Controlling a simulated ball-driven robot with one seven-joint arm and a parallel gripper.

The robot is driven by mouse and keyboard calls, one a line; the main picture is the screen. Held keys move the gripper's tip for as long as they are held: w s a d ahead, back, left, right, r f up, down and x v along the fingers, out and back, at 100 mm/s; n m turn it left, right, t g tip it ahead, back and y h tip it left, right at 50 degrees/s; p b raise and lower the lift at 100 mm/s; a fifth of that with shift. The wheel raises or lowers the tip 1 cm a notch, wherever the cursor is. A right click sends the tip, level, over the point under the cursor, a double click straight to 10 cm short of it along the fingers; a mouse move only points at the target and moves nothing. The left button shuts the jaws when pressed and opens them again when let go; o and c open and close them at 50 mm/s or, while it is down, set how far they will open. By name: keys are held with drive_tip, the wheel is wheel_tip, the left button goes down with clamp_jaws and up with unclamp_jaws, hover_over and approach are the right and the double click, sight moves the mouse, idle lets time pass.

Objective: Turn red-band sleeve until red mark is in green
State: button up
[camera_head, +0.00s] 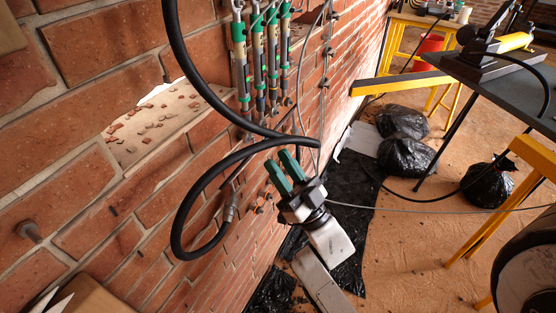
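Several slim upright rods with green sleeves (257,60) hang side by side on the brick wall at the top centre. A red band or red mark on any of them is too small to make out. My gripper (277,159) is below and slightly right of the rods, with its two green fingers pointing up and left. The fingers are apart with a narrow gap, and nothing shows between them. The gripper is clear of the sleeves. A thick black hose (180,205) loops in front of the wall and passes between the gripper and the rods.
A thin cable (440,211) runs right from near the gripper. Black bags (405,157) lie on the floor. Yellow trestles (400,83) and a dark table (500,85) stand at the right. A bolt (28,231) juts from the wall at the left.

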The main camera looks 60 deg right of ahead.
drive_tip(key=s+a+f+g+y+p, duration=0.3)
drive_tip(key=s+a+f+y+p, duration=0.15)
drive_tip(key=p, duration=0.25)
drive_tip(key=s+d+n+g+y+p, duration=0.3)
drive_tip(key=s+y+p, duration=0.1)
drive_tip(key=y+p, duration=0.15)
drive_tip(key=w+d+r+n+g+y+p, duration=0.25)
drive_tip(key=d+r+p, duration=0.2)
drive_tip(key=r, duration=0.25)
drive_tip(key=w+d+r+n+g+y+p, duration=0.2)
drive_tip(key=w+d+r+n+g+p, duration=0.15)
drive_tip(key=d+r, duration=0.3)
drive_tip(key=p+x, duration=0.1)
drive_tip(key=x, duration=0.3)
drive_tip(key=p+x, duration=0.1)
drive_tip(key=x, duration=0.2)
drive_tip(key=p+x, duration=0.1)
drive_tip(key=x, duration=0.3)
drive_tip(key=shift+w+a+r, duration=0.1)
drive_tip(key=shift+w+r, duration=0.2)
drive_tip(key=shift+r, duration=0.05)
clamp_jaws()
